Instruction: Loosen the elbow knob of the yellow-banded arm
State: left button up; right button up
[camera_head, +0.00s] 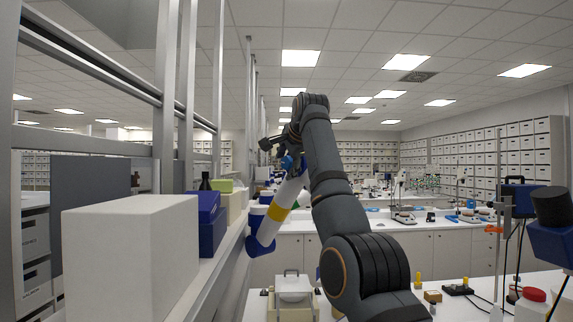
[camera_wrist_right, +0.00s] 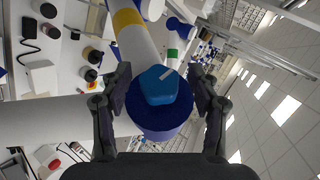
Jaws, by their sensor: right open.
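The yellow-banded arm is a white tube with a yellow band (camera_head: 278,213). It leans up from a dark blue joint (camera_head: 263,245) to its elbow beside my right gripper (camera_head: 279,148). In the right wrist view the yellow band (camera_wrist_right: 128,18) is at the top, and the elbow is a dark blue cylinder (camera_wrist_right: 160,123) capped by a lighter blue knob (camera_wrist_right: 158,85) with a white mark. My right gripper (camera_wrist_right: 161,88) is open, with one finger on each side of the knob. My left gripper is out of view.
A white box (camera_head: 125,255) and a dark blue box (camera_head: 210,222) stand on the shelf at left, near metal uprights. A white-topped device (camera_head: 293,287) is on the bench below. A green-banded tube (camera_wrist_right: 172,54) lies behind the elbow in the wrist view.

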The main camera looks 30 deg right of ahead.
jog(key=v, duration=1.2)
